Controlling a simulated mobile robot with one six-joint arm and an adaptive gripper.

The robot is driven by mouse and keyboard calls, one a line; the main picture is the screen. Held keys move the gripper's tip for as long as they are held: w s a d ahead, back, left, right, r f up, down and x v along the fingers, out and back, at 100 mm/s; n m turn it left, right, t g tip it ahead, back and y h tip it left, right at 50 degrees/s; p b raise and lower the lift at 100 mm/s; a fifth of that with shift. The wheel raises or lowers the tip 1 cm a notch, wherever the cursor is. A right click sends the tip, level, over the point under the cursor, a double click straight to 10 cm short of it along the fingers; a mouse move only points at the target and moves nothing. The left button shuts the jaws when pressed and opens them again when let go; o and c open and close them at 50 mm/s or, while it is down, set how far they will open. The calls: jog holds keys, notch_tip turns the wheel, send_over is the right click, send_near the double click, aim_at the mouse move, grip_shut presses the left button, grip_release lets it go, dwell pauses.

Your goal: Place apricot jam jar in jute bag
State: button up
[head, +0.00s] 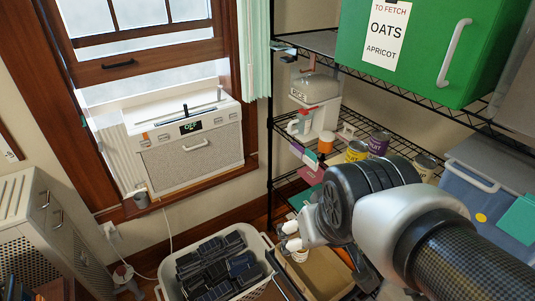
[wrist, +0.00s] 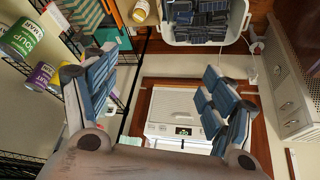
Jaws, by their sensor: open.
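My gripper (head: 290,236) is in front of the wire shelf in the head view. In the wrist view its fingers (wrist: 155,100) are spread wide with nothing between them. A small yellowish jar with a pale label (wrist: 140,11) shows at the top of the wrist view, apart from the fingers; I cannot read whether it is apricot jam. An orange-topped jar (head: 326,142) stands on the middle shelf in the head view. A tan open container (head: 327,274) sits low behind my gripper, partly hidden by my arm; I cannot tell whether it is the jute bag.
A yellow can (head: 356,151) and a purple can (head: 379,144) stand on the shelf. A green box (head: 415,45) with a note reading "TO FETCH OATS APRICOT" is above. A white bin of dark blocks (head: 180,268) is on the floor. A window unit (head: 190,150) is left.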

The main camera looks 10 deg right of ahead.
jog(key=s+a, duration=0.2)
jog(key=s, duration=0.5)
jog(key=shift+s+f+g+y, duration=0.15)
jog(key=shift+g+y, duration=0.15)
jog(key=shift+g, duration=0.1)
jog(key=shift+c, duration=0.4)
dwell(0.3)
